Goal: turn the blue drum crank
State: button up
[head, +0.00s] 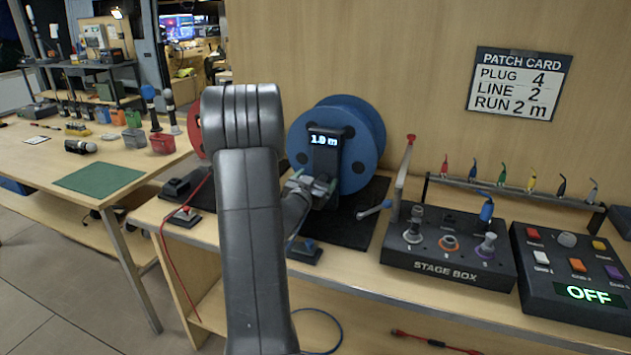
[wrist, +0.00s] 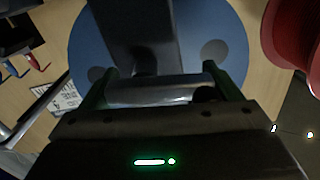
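The blue drum (head: 365,125) stands on a dark mat behind a dark upright (head: 325,160), whose display reads 1.0 m. In the wrist view the drum's blue face (wrist: 215,25) fills the top. My gripper (head: 313,184) is low in front of the upright. Its green-edged fingers (wrist: 163,88) are wide apart. A silver rounded bar (wrist: 150,93) lies across the gap; I cannot tell whether it is the crank or whether the fingers touch it. My arm hides part of the area.
A red drum (wrist: 293,35) is beside the blue one. The stage box (head: 448,250) with a tall red-tipped lever (head: 404,165) stands to the right, then a button panel (head: 570,275) reading OFF. A patch card (head: 520,82) hangs on the wall. Red cable hangs at the bench's left.

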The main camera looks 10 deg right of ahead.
jog(key=shift+c, duration=1.2)
jog(key=shift+f+n, duration=0.15)
jog(key=shift+n, duration=0.65)
jog(key=o, duration=0.8)
jog(key=shift+o, duration=0.2)
jog(key=shift+s, duration=0.1)
jog(key=v, duration=1.3)
jog(key=shift+s+a+b, duration=0.25)
jog(key=shift+s+b, duration=0.05)
jog(key=shift+b, duration=0.15)
jog(key=shift+w, duration=0.1)
jog(key=p+x, duration=0.1)
jog(key=x, duration=1.3)
jog(key=shift+m, duration=0.5)
